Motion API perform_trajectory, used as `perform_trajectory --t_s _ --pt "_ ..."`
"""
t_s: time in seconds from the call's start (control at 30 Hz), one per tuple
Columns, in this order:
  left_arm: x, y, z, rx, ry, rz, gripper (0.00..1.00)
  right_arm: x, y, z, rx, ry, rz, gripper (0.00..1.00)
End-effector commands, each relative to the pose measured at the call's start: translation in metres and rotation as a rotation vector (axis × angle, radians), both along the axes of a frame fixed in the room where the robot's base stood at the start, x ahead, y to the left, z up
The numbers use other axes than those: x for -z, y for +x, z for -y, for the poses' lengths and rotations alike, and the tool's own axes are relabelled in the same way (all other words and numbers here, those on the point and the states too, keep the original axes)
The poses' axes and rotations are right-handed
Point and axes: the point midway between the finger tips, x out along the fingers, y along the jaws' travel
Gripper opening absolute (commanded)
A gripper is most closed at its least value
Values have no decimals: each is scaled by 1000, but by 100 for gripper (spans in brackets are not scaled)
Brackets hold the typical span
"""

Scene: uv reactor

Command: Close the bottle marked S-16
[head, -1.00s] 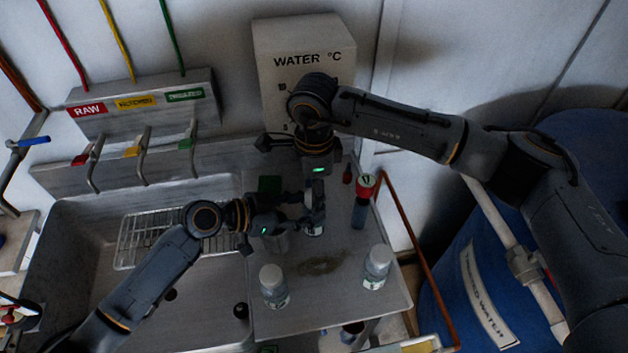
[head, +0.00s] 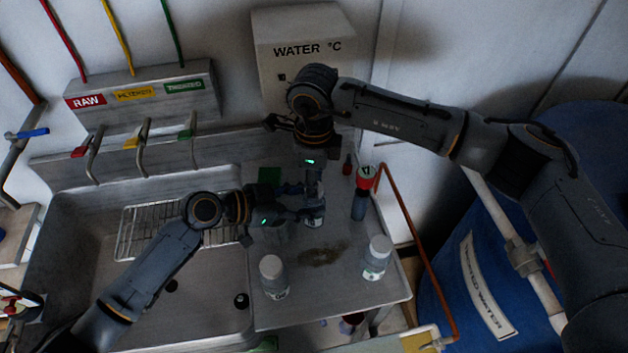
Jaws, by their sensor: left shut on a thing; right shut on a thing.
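A small clear bottle with a pale label (head: 315,220) stands on the metal drainboard, partly hidden by my grippers. Its marking is too small to read, so I cannot tell if it is S-16. My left gripper (head: 305,203) is shut around the bottle from the left. My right gripper (head: 314,186) points down from above and is shut at the bottle's top. What it holds there is hidden, probably a cap.
Two white-capped bottles stand in front, one at left (head: 273,278) and one at right (head: 376,258). A red-topped bottle (head: 361,200) stands close to the right. A sink with a wire rack (head: 135,232) lies left. A brown stain marks the drainboard (head: 290,311).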

Motion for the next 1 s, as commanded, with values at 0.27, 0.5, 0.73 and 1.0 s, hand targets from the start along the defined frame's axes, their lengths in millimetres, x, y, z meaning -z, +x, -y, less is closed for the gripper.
perform_trajectory --t_s 0.27,0.5,0.73,1.0 --pt "1 0 0 1 1 -1 0 0 0 0 104 1 0 41" --pt "1 0 0 1 1 -1 0 0 0 0 102 0 0 60" --pt "1 0 0 1 0 -2 0 -5 1 0 102 1 2 60" --pt "1 0 0 1 1 -1 0 -52 2 -1 102 2 5 60"
